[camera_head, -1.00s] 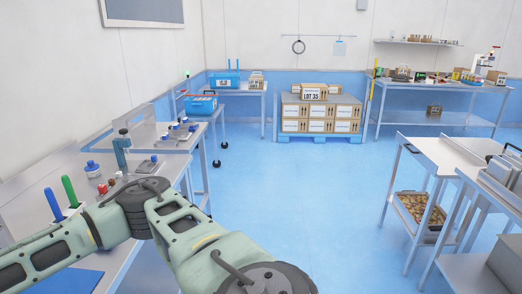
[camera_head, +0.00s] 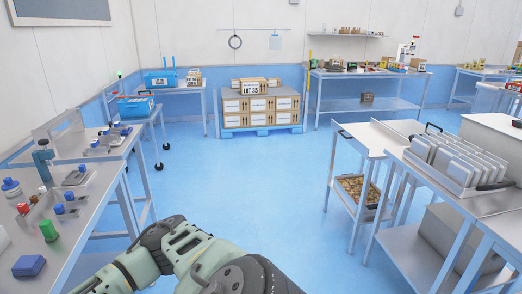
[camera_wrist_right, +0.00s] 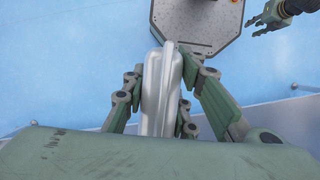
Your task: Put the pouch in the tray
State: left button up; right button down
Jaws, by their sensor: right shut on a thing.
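My right gripper (camera_wrist_right: 160,98) is shut on a silver pouch (camera_wrist_right: 160,92) in the right wrist view, with fingers on both its sides. The pouch hangs over blue floor. My left gripper (camera_wrist_right: 255,26) shows at the top right of the wrist view, open and empty, apart from the pouch. In the head view a metal tray (camera_head: 437,176) stands on the right-hand table with several similar silver slabs leaning in a row in it. Neither gripper's fingers show in the head view; only a green arm shows at the bottom.
A steel bench (camera_head: 92,205) with bottles and small fixtures runs along the left. A cart (camera_head: 372,138) stands beside the right-hand table, with a bin of brown pieces (camera_head: 358,190) below. Stacked cartons (camera_head: 260,105) stand at the back. The floor (camera_head: 255,185) between is clear.

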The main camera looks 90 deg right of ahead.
aim_at(435, 174)
jog(key=z, duration=0.5)
jog(key=l+z, duration=0.1)
jog(key=z, duration=0.35)
jog(key=l+z, duration=0.1)
jog(key=z, duration=0.4)
jog(key=l+z, duration=0.1)
jog(key=z, duration=0.35)
jog(key=l+z, duration=0.45)
jog(key=i+l+z, duration=0.15)
jog(key=l+z, duration=0.25)
jog(key=i+l+z, duration=0.2)
jog(key=z, duration=0.25)
